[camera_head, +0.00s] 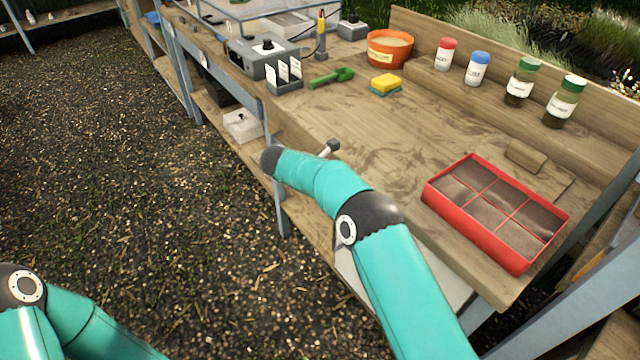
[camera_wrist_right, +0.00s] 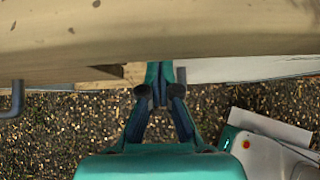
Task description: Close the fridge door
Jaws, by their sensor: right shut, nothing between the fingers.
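A pale flat panel (camera_head: 457,290), which looks like part of the fridge, shows under the bench's front edge on both sides of my right arm. The arm hides much of it, and I cannot tell how far the door stands open. In the right wrist view a pale panel (camera_wrist_right: 245,68) lies just right of the fingertips. My right gripper (camera_wrist_right: 160,72) is shut and empty, its tips at the bench's underside edge; I cannot tell if they touch the panel. In the head view its fingers are hidden. My left arm shows at lower left, its gripper out of view.
The wooden bench (camera_head: 400,145) holds a red divided tray (camera_head: 478,252), several capped bottles, an orange pot (camera_head: 389,48), a yellow-green sponge (camera_head: 385,84) and a green scoop (camera_head: 331,78). A clear box (camera_head: 242,125) sits on the lower shelf. Gravel ground at left is free.

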